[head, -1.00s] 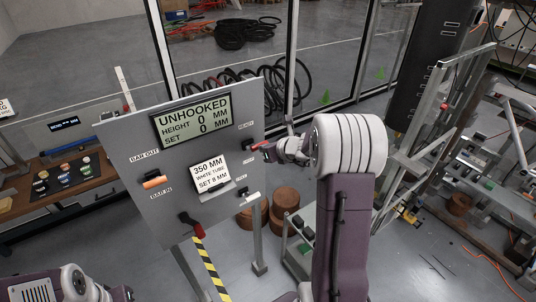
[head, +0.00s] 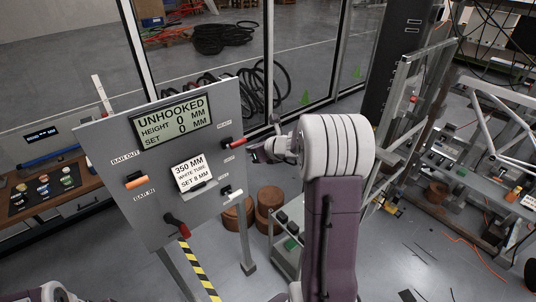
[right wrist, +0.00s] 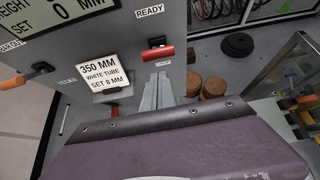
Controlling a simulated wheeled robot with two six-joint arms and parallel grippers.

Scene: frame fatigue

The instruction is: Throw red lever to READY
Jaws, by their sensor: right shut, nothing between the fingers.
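The red lever (head: 233,144) sticks out from the right side of the grey control panel (head: 110,150). It sits below the READY label (head: 224,125) and just above a smaller label. In the right wrist view the red lever (right wrist: 158,53) lies roughly level under the READY label (right wrist: 150,10). My right gripper (head: 256,151) is beside the lever, to its right, apart from it. Its shut, empty fingers (right wrist: 158,92) show just below the lever in the right wrist view. My left gripper is out of view; only part of my left arm shows at bottom left.
The panel's display (head: 172,121) reads UNHOOKED, height 0, set 0. The panel also has an orange handle (head: 137,181), a lower red-knobbed lever (head: 178,225), a white-tipped switch (head: 232,195) and a card (head: 189,171). Brown cylinders (head: 269,200) stand behind it.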

